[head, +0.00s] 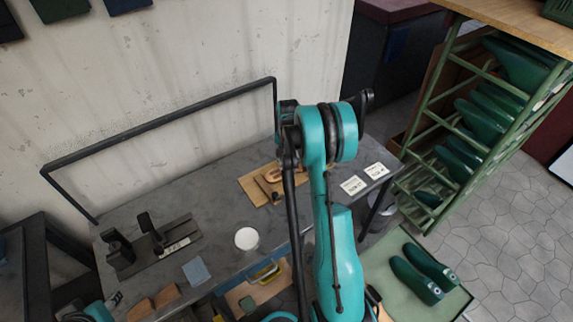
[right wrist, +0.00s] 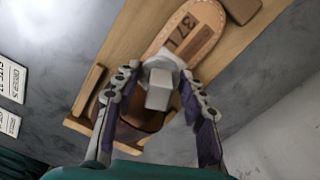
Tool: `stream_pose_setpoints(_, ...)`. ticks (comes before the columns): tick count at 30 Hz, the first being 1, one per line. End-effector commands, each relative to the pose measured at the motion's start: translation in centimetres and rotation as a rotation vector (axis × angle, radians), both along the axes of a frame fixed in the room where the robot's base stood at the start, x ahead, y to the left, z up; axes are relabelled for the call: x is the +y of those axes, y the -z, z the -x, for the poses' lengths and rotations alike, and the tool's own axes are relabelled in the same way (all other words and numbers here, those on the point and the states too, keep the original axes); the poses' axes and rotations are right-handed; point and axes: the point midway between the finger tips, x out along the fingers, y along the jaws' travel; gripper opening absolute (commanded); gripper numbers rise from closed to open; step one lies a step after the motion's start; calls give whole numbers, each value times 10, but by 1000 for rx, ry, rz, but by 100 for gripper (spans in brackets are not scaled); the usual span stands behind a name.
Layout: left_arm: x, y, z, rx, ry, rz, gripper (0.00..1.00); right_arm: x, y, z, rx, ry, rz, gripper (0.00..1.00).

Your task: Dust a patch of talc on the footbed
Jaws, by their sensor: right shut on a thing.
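The footbed (right wrist: 190,33) is tan with a stitched rim and a darker marked patch reading like 37. It lies on a wooden board (right wrist: 125,45) in the right wrist view. In the head view the footbed (head: 272,175) shows small beside my arm. My right gripper (right wrist: 160,82) is shut on a pale grey-white piece (right wrist: 158,90) with a square block end. It is over the footbed and hides its middle; I cannot tell whether the piece touches it. A round dish with a white top (head: 246,238) stands on the bench.
The grey bench (head: 215,210) carries a black fixture (head: 155,245), a blue-grey square (head: 196,270) and label cards (head: 353,185). A green mat with green shoe forms (head: 415,272) lies right. A green rack (head: 470,120) stands beyond. A black rail (head: 160,122) runs behind.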

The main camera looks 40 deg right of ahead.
Motion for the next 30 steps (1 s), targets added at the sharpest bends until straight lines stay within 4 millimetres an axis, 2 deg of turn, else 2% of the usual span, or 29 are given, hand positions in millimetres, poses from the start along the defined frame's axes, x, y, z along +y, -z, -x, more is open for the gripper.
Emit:
stream_pose_setpoints(3, 0, 0, 0, 0, 0, 0, 40, -1, 1, 0, 0, -5, 0, 10)
stream_pose_setpoints(5, 0, -6, 0, 0, 0, 0, 40, -1, -5, 0, 0, -6, 0, 10)
stream_pose_setpoints(6, 0, -9, 0, 0, 0, 0, 40, -1, -19, 0, 0, -6, 0, 10)
stream_pose_setpoints(7, 0, -10, 0, 0, 0, 0, 40, -1, -23, 0, 0, -7, 0, 10)
stream_pose_setpoints(24, 0, -41, 0, 0, 0, 0, 40, 0, -72, 1, 0, -16, 0, 10)
stream_pose_setpoints(30, 0, -45, 0, 0, 0, 0, 40, 0, -79, 1, 0, -18, 0, 10)
